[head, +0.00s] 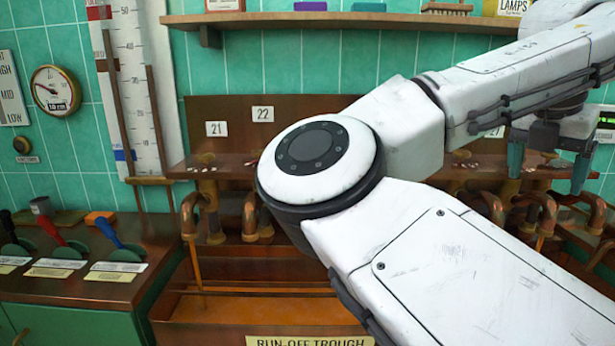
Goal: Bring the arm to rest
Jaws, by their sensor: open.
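My white arm is bent across the middle and right of the head view, with its elbow large and close to the camera. My gripper (549,172) is at the right side, pointing down with its two teal fingers apart. Nothing shows between the fingers. It hangs in front of the copper pipes and the narrow ledge. My arm hides much of the wall and bench behind it.
Copper pipes (190,215) rise under a ledge with number cards (262,114). The run-off trough (250,308) lies below. At left are a bench with levers (122,245), a gauge (55,91) and a tall scale (135,80). A shelf (300,20) runs above.

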